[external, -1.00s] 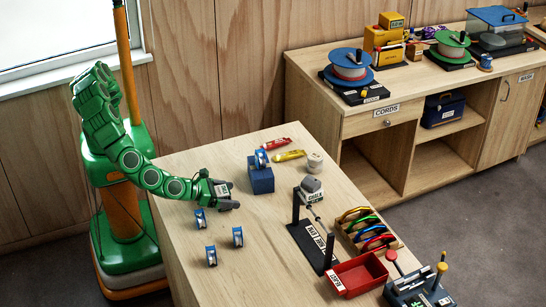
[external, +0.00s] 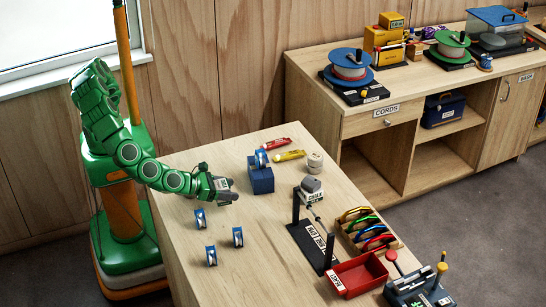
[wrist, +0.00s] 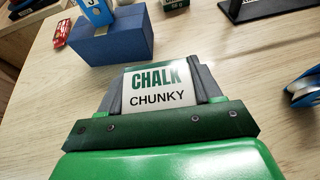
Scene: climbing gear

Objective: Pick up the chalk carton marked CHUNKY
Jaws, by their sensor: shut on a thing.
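The chalk carton marked CHUNKY (wrist: 158,88) is white with green CHALK lettering and black CHUNKY lettering in the wrist view. It sits between the two grey fingers, one on each side. In the external view my gripper (external: 228,190) is shut on it over the left part of the table, in front of the blue block. The carton is mostly hidden by the fingers there. It seems a little above the tabletop, but the gap is hard to judge.
A blue block (external: 261,181) carrying a blue pulley stands just beyond my gripper. Several blue pulleys, one of them here (external: 237,238), stand nearer. A black stand (external: 312,244), carabiner rack and red tray (external: 357,275) are to the right. The table's middle is clear.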

